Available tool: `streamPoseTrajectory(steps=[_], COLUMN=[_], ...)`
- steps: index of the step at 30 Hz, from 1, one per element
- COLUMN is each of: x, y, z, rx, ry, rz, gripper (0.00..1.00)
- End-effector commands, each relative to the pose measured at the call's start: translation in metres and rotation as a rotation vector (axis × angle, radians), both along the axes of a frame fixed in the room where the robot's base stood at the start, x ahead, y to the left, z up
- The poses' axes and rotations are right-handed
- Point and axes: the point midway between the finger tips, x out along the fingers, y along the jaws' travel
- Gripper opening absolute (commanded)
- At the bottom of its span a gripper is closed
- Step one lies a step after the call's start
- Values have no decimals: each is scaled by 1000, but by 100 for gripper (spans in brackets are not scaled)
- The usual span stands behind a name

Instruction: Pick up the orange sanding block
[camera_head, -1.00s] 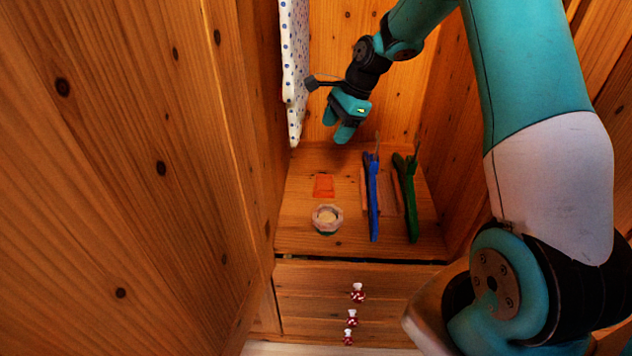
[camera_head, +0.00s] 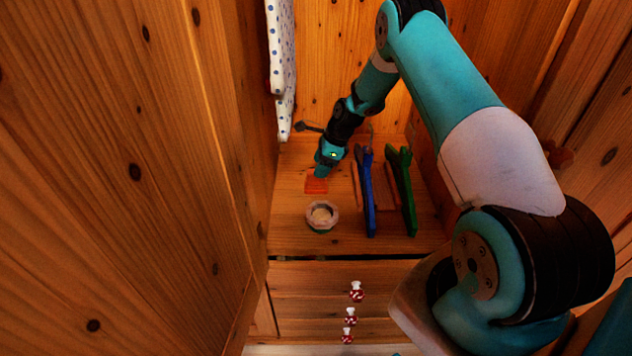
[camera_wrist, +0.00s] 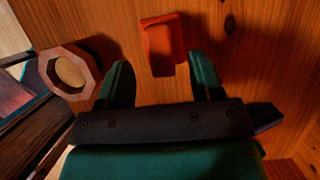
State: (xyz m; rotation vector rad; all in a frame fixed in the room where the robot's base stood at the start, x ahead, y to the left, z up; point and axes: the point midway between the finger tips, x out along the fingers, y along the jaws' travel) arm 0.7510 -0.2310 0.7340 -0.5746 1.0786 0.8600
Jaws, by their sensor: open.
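The orange sanding block (camera_head: 316,186) lies on the wooden shelf board, left of the blue and green upright pieces. In the wrist view the block (camera_wrist: 163,45) lies just beyond the fingertips and roughly between them, a little nearer the right one. My gripper (camera_head: 322,172) is above the block's far side and covers part of it in the head view. In the wrist view my gripper (camera_wrist: 160,78) is open, with a green finger on each side and nothing held. I cannot tell the exact height of the fingertips above the board.
An octagonal wooden bowl (camera_head: 322,216) stands just in front of the block. A rack with a blue piece (camera_head: 365,190) and a green piece (camera_head: 403,190) stands to the right. A dotted white cloth (camera_head: 281,70) hangs at the left. Wooden walls enclose the sides.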

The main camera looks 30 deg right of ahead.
Motion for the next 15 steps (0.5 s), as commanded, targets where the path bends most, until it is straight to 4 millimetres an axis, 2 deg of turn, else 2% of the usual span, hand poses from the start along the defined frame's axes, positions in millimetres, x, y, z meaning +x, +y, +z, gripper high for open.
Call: streamPoseTrajectory(steps=[10, 15], x=[11, 13], y=[16, 18], z=[-40, -48], rx=[1, 0], ry=[2, 0], rz=[0, -1], gripper=[60, 60])
